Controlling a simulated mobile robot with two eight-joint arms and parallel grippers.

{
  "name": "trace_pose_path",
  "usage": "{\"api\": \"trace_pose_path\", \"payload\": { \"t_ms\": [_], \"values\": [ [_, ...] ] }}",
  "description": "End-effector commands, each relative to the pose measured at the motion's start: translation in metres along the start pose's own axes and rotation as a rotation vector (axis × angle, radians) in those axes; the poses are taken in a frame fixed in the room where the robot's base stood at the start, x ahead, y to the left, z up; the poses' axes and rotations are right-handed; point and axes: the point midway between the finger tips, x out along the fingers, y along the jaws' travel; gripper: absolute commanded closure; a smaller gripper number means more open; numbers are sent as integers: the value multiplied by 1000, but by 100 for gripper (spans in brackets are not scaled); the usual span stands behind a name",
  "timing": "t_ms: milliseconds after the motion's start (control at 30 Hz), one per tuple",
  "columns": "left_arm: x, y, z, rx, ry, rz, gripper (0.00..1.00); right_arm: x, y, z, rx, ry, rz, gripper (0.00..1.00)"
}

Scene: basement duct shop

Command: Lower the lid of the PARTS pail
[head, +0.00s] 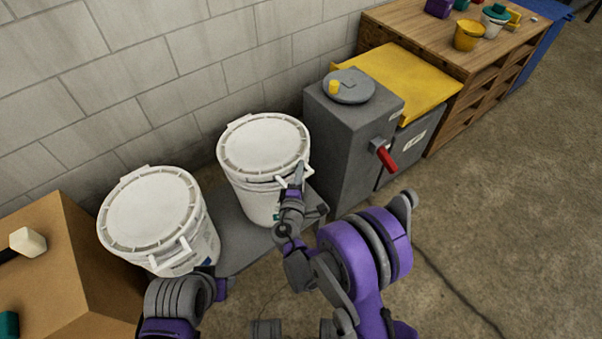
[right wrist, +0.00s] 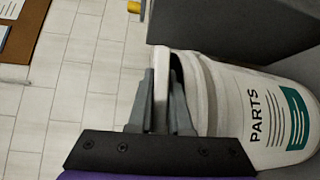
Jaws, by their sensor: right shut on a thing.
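The PARTS pail (right wrist: 270,118) is white with a green label mark, and its lettering shows in the right wrist view. In the head view it is the right-hand of two white pails, and its body (head: 254,200) stands on a low grey platform. Its round white lid (head: 263,146) lies over the mouth, looking nearly level; a dark gap shows under its near right edge, and I cannot tell how far it is raised. My right gripper (head: 300,176) is shut on the white lid handle (right wrist: 160,85) at that edge. My left arm shows at bottom left, but its fingertips do not.
Another lidded white pail (head: 150,210) stands to the left. A grey cabinet (head: 345,135) with a red lever (head: 385,157) stands close on the right. A cardboard box (head: 85,255) is at far left, and a wooden bench (head: 420,40) at back right. Floor at right is clear.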

Motion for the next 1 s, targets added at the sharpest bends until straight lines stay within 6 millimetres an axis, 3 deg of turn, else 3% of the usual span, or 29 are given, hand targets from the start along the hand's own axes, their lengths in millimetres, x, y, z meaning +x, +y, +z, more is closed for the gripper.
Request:
{"api": "trace_pose_path", "payload": {
  "t_ms": [33,200,400,500,633,933,967,1000],
  "values": [
    [-18,0,-5,0,6,0,50,-1,23,0,-18,1,-19,100],
    [-53,0,-17,0,19,0,50,2,72,-3,-114,1,-113,100],
    [-84,0,-30,0,31,0,50,13,123,-13,-213,3,-212,100],
    [-92,0,-33,0,33,0,50,18,138,-19,-219,5,-217,100],
    [-95,0,-34,0,35,0,50,21,147,-22,-219,5,-217,100],
    [-94,0,-34,0,34,0,50,22,147,-23,-218,6,-216,100],
    [-94,0,-34,0,34,0,50,22,147,-23,-218,6,-216,75],
    [-94,0,-34,0,34,0,50,22,147,-23,-218,6,-216,67]
  ]
}}
